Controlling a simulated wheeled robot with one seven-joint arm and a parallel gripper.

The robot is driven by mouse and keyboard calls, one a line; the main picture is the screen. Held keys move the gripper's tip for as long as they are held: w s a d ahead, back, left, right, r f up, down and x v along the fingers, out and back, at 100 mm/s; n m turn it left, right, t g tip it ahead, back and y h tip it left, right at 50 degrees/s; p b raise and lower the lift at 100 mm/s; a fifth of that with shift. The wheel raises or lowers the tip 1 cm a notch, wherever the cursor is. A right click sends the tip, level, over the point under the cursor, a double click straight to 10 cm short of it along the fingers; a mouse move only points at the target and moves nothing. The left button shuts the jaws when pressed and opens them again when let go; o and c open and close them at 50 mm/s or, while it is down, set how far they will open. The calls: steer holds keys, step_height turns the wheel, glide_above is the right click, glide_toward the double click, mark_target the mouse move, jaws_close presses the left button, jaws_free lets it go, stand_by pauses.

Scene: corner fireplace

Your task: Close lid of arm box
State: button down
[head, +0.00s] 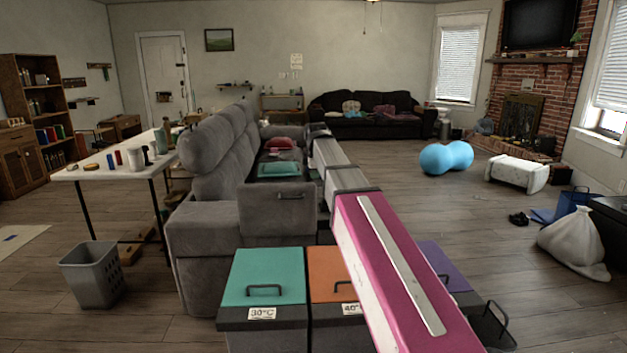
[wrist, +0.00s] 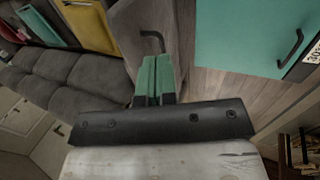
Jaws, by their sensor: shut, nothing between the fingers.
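The grey sofa (head: 210,222) has a grey arm box panel with a dark handle (head: 278,220) at its near end, facing the head camera. The panel appears upright; I cannot tell how its hinge sits or see inside the box. In the wrist view the panel (wrist: 122,35) and its curved dark handle (wrist: 152,40) lie just beyond my fingertips. My gripper (wrist: 158,60) has green fingers pressed together with nothing between them. It looks close to the handle, but I cannot tell whether it touches. In the head view the fingers cannot be made out.
Bins with teal (head: 265,275), orange (head: 328,272) and purple (head: 442,265) lids stand in front of the sofa end. A white table (head: 110,170) and grey basket (head: 93,273) are at left. Open floor lies at right, before a blue peanut ball (head: 446,158).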

mark_target(314, 186)
steer(key=w+f, duration=0.4)
steer(key=f, duration=0.1)
steer(key=w+f, duration=0.2)
steer(key=f, duration=0.1)
steer(key=shift+w+f, duration=0.25)
steer(key=shift+w, duration=0.65)
steer(key=shift+w+r, duration=0.1)
